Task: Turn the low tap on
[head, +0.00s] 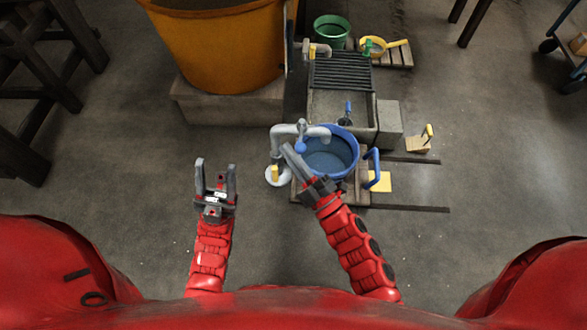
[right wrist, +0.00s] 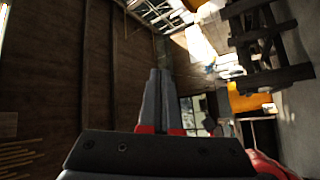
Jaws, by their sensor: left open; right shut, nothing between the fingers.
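The low tap (head: 291,130) is a pale grey bent pipe standing on a round base, with its spout reaching over a blue bucket (head: 352,136). A small blue part (head: 300,147) shows just below the pipe; I cannot tell surely whether it is the handle. My right gripper (head: 288,147) is shut and empty, its tips close to the pipe and the blue part; I cannot tell if they touch. Its closed fingers fill the middle of the right wrist view (right wrist: 161,100), where no tap shows. My left gripper (head: 215,165) is open and empty, left of the tap above the floor.
Behind the bucket stands a grey trough (head: 359,118) with a dark ribbed grate (head: 342,71). A large orange tub (head: 220,45) stands on a block at the back left. A green bucket (head: 331,28) and a yellow pan (head: 372,47) are further back.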

